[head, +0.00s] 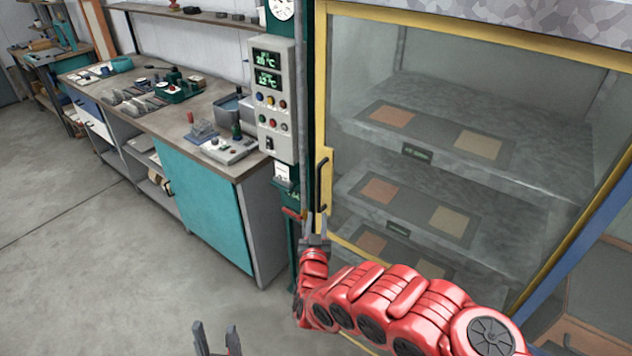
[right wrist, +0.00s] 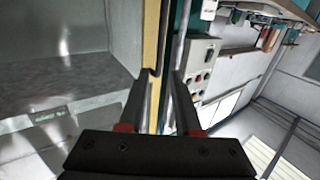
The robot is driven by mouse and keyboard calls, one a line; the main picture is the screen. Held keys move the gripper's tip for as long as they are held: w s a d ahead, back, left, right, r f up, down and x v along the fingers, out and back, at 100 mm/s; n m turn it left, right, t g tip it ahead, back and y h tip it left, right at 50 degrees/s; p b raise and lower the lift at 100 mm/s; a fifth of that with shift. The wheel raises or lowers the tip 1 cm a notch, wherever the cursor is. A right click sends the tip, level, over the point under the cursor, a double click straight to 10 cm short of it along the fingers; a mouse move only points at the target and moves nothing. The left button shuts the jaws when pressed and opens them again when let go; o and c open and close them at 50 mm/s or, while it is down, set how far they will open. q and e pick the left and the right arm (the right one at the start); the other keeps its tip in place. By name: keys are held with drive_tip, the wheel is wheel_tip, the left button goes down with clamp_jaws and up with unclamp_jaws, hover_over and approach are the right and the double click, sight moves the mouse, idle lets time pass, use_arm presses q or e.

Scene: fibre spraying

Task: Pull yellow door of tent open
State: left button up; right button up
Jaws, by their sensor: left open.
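The tent's door has a yellow frame (head: 324,90) around a clear pane and stands closed in the head view. A dark vertical handle (head: 322,182) is on its left upright. My right gripper (head: 316,226) is just below and at the lower end of the handle, pointing up along it. In the right wrist view its fingers (right wrist: 160,100) are apart, with the yellow upright (right wrist: 152,40) and part of the handle beyond and between them. Contact with the handle cannot be told. My left gripper (head: 216,338) is open and empty at the bottom edge of the head view.
Behind the pane are grey shelves (head: 480,150) with orange and tan panels. A control box (head: 272,100) with displays and buttons is left of the door. A workbench (head: 160,118) with tools stands further left. The floor (head: 90,260) at left is clear.

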drive_tip(key=b, duration=0.8)
approach(319, 185)
drive_tip(key=w, duration=0.5)
drive_tip(key=shift+w+f, duration=0.15)
drive_tip(key=shift+w, duration=1)
drive_tip(key=shift+w+r, duration=0.25)
drive_tip(key=shift+w, duration=0.05)
drive_tip(key=b, duration=0.1)
drive_tip(key=w+f+b, duration=0.1)
drive_tip(key=b, duration=0.1)
drive_tip(key=shift+w+d+b, duration=0.15)
drive_tip(key=shift+w+b, duration=0.15)
drive_tip(key=shift+w, duration=0.05)
drive_tip(key=shift+w+b, duration=0.3)
drive_tip(key=shift+b, duration=0.05)
drive_tip(key=shift+w+r+b, duration=0.25)
drive_tip(key=shift+r+b, duration=0.05)
drive_tip(key=shift+b, duration=0.05)
drive_tip(key=shift+r, duration=0.1)
drive_tip(key=shift+c, duration=0.3)
